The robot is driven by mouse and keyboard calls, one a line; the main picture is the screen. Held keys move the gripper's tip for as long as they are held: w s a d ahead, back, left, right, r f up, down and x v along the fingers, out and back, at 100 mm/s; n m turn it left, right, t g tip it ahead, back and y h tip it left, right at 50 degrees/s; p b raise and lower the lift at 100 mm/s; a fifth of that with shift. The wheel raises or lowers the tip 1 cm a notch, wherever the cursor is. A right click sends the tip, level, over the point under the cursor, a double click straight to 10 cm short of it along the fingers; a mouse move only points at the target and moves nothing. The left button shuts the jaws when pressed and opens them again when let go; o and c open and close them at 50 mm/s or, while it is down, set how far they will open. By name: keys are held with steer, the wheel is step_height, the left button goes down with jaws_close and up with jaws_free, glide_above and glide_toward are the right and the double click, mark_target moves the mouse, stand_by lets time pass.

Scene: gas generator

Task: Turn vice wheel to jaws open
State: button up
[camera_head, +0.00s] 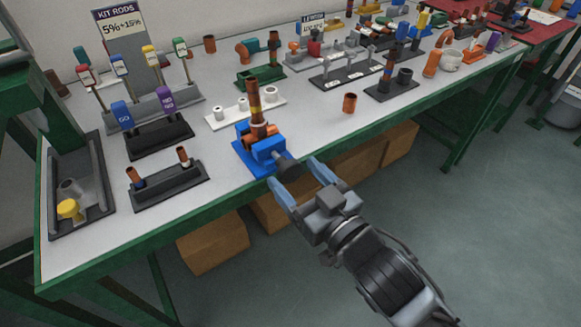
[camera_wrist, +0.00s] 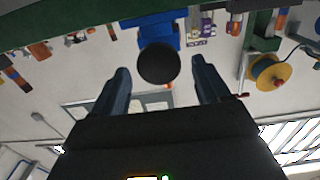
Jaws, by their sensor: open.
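The blue vice (camera_head: 262,152) stands at the front edge of the workbench, with a copper-coloured pipe piece (camera_head: 257,112) upright in it. Its dark round wheel (camera_head: 289,167) sticks out over the bench's front edge towards me. My gripper (camera_head: 294,177) is open, its two blue-grey fingers pointing at the wheel. In the wrist view the wheel (camera_wrist: 158,63) shows as a dark disc between the fingertips of my gripper (camera_wrist: 158,75), with gaps on both sides. The blue vice body (camera_wrist: 155,28) is behind it. I cannot tell how far apart the jaws of the vice are.
The workbench (camera_head: 215,190) holds a dark two-post rack (camera_head: 168,183) left of the vice and a white rack (camera_head: 245,112) behind it. A short copper pipe (camera_head: 350,103) stands to the right. Cardboard boxes (camera_head: 212,245) sit under the bench. The floor at right is clear.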

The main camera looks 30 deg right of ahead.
steer(key=shift+w, duration=1.45)
steer(key=c, duration=0.9)
steer(key=shift+c, duration=0.2)
steer(key=n+p, duration=0.1)
steer(key=n, duration=0.2)
steer(key=shift+a+n+p, duration=0.1)
steer(key=shift+n+p, duration=0.2)
steer(key=shift+n, duration=0.1)
steer(key=n+p, duration=0.1)
steer(key=n, duration=0.2)
steer(key=shift+a+n, duration=0.1)
steer(key=shift+n, duration=0.2)
steer(key=n, duration=0.6)
steer(key=shift+f+p, duration=0.2)
steer(key=shift+p, duration=0.2)
steer(key=shift+a+n, duration=0.1)
steer(key=shift+n, duration=0.2)
